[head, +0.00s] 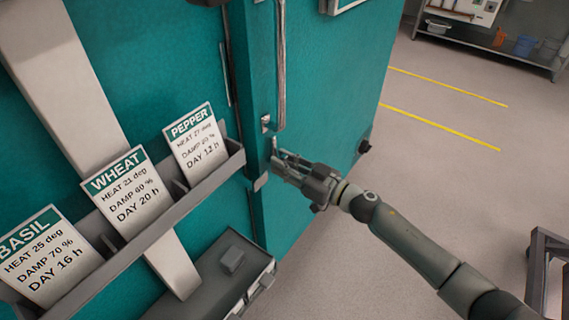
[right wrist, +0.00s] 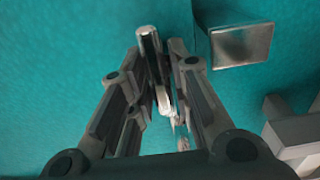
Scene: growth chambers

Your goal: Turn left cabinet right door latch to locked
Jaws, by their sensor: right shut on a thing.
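The teal cabinet door (head: 325,110) has a long vertical metal handle (head: 281,65) on its narrow edge. The latch, a small metal lever (head: 274,145), sits just below the handle. My right gripper (head: 280,160) reaches it from the right and is shut on it. In the right wrist view, the two fingers of my right gripper (right wrist: 160,55) close around the bright metal latch lever (right wrist: 148,42), whose tip sticks out beyond them. The fingers partly hide the latch. Whether it stands at locked cannot be told. My left gripper is not in view.
A rack (head: 180,212) on the cabinet front holds cards for basil, wheat and pepper. A grey box (head: 225,275) stands below it. A square metal block (right wrist: 240,46) is beside the fingers. The floor (head: 440,160) to the right is open, with a dark frame (head: 548,260) at the edge.

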